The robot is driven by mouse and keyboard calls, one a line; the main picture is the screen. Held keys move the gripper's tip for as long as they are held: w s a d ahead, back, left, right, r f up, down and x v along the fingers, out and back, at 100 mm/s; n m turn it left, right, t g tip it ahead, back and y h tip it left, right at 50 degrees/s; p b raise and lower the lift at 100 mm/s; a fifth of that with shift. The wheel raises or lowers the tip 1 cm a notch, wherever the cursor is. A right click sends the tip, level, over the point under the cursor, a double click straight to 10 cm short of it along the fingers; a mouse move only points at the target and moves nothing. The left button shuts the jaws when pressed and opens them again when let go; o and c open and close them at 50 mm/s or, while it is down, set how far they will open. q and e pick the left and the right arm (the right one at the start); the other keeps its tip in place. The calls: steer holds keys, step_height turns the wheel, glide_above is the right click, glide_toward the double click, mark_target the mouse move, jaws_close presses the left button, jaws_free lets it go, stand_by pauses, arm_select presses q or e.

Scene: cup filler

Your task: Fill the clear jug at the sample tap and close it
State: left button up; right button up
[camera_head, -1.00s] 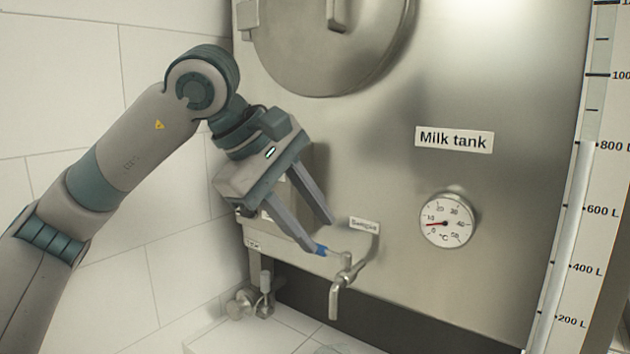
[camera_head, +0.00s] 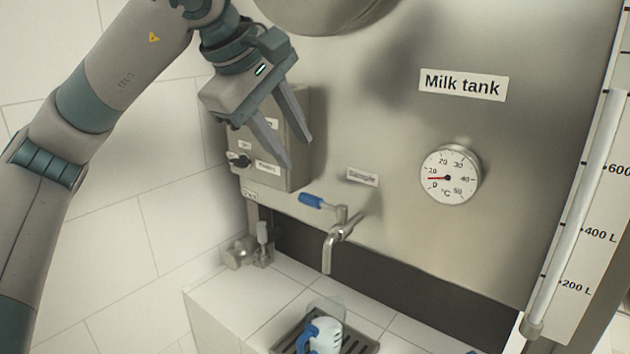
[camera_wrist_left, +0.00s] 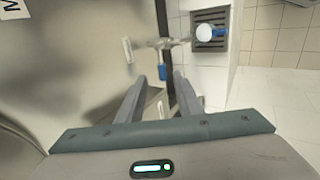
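The sample tap (camera_head: 342,232) sticks out from the tank front, its spout pointing down and its blue-gripped lever (camera_head: 311,200) pointing left. No stream shows below the spout. The jug (camera_head: 325,337) stands below it on a drip grate, with a blue handle, white in its lower part and a clear band on top. From above it is a white round in the left wrist view (camera_wrist_left: 204,33). My left gripper (camera_head: 296,151) is open and empty, above and left of the lever, apart from it. My right gripper is not in view.
The drip grate (camera_head: 368,346) sits in a white tiled ledge (camera_head: 232,300). A grey control box (camera_head: 296,178) with a black knob is on the tank behind my left gripper. The dial (camera_head: 448,176) and level gauge (camera_head: 578,225) are to the right.

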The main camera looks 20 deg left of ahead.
mark_target(328, 205)
arm_select(q)
steer(key=p+x, duration=0.5)
steer(key=x, duration=0.9)
steer(key=shift+w+f, duration=0.15)
steer(key=shift+f, duration=0.2)
steer(key=shift+p+x, duration=0.4)
steer(key=shift+x, duration=0.45)
jaws_close()
